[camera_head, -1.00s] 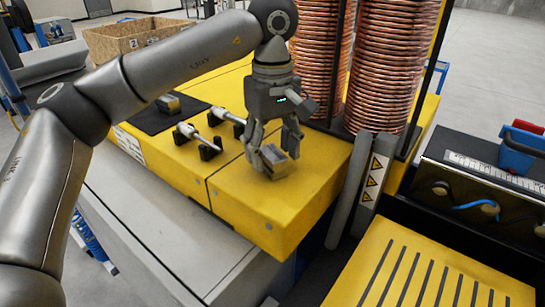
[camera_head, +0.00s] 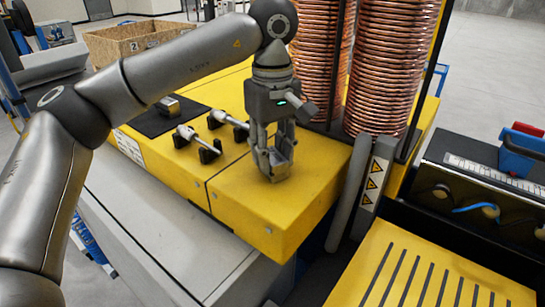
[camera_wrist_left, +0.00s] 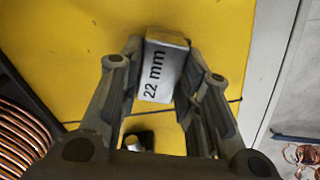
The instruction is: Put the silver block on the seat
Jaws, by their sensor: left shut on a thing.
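The silver block, marked "22 mm" in the left wrist view (camera_wrist_left: 163,72), is between the fingers of my left gripper (camera_head: 273,165). The gripper points down over the yellow machine top and is shut on the block (camera_head: 284,153). The block is at or just above the yellow surface; whether it touches cannot be told. I cannot tell for sure which thing is the seat. My right gripper is not in view.
Two silver rods in black holders (camera_head: 196,142) (camera_head: 228,119) stand left of the gripper. Tall copper coils (camera_head: 395,70) rise behind it to the right. A grey tube and a warning-sign panel (camera_head: 376,175) stand right of the yellow top (camera_head: 290,215).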

